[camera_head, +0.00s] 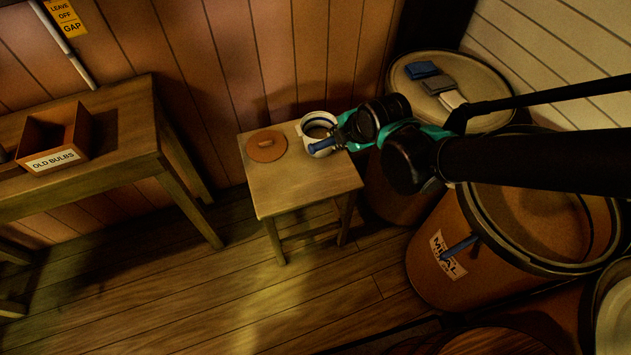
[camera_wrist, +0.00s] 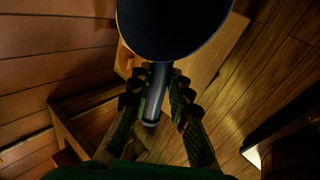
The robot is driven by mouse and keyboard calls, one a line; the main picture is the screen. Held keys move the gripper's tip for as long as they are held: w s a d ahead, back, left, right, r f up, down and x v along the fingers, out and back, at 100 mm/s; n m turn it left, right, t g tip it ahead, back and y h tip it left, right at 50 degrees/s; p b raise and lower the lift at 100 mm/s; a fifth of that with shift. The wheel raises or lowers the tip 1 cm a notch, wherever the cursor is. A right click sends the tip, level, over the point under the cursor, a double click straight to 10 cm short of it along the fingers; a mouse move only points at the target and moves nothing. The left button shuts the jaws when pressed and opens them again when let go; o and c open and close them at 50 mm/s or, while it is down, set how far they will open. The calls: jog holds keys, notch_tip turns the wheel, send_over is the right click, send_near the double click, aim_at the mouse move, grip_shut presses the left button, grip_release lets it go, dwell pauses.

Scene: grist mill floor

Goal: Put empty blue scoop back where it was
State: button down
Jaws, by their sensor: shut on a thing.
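My gripper (camera_head: 342,143) is at the end of my arm, which reaches in from the right over a small wooden stool. It is shut on the handle of the blue scoop (camera_head: 322,147), beside and partly in front of a white pot (camera_head: 309,119) on the stool. In the wrist view the scoop's dark round bowl (camera_wrist: 175,25) fills the top, and its handle lies between the fingers (camera_wrist: 155,85). I cannot see into the bowl. An open meal barrel (camera_head: 425,235) stands at right, with another blue handle-like piece (camera_head: 460,247) at its labelled side.
A round wooden lid (camera_head: 267,153) lies on the stool (camera_head: 290,193), left of the pot. Folded cloths (camera_head: 421,70) lie on a closed barrel behind. A bench (camera_head: 110,138) with an "OLD BULBS" box (camera_head: 50,162) stands left. The floor in front is clear.

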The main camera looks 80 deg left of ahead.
jog(key=s+d+n+g, duration=0.1)
jog(key=s+n+g, duration=0.15)
jog(key=s, duration=0.85)
jog(key=shift+n+t+h, duration=0.3)
jog(key=shift+n+t, duration=0.05)
notch_tip(320, 180, down, 19)
jog(key=shift+d+f, duration=0.1)
jog(key=shift+d, duration=0.05)
jog(key=c, duration=1.4)
grip_release()
jog(key=v, duration=1.2)
